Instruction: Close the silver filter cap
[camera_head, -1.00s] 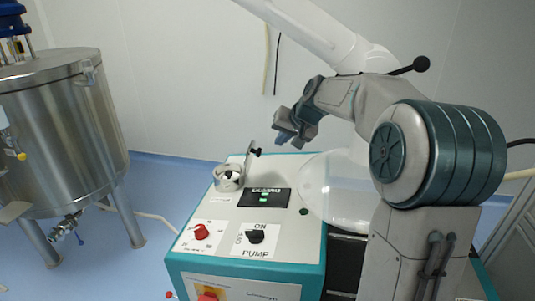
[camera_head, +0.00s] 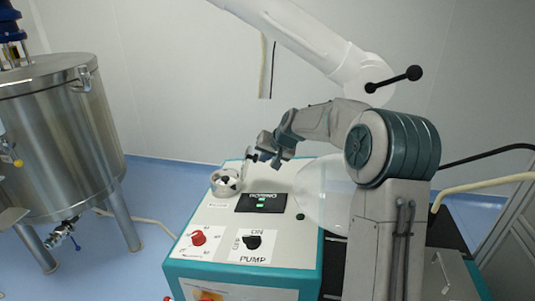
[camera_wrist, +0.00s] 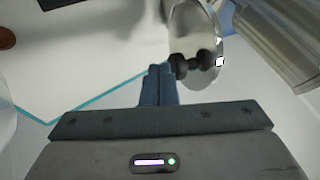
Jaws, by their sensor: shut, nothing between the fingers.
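The silver filter cap (camera_head: 246,166) stands open, raised on edge at the back right of the round silver filter housing (camera_head: 225,188). Its black knob sticks out to the right. In the wrist view the cap (camera_wrist: 198,30) is a shiny disc at the top right, with the black knob (camera_wrist: 195,65) at its lower edge. My gripper (camera_head: 262,152) is shut and empty, to the right of the cap and very near the knob. In the wrist view its blue fingertips (camera_wrist: 160,72) are just left of the knob; I cannot tell whether they touch it.
The machine's white top carries a black display (camera_head: 262,202), a red knob (camera_head: 198,238) and a black pump switch (camera_head: 252,242). A clear rounded cover (camera_head: 318,190) is at its right. A steel tank (camera_head: 62,130) stands apart on the left.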

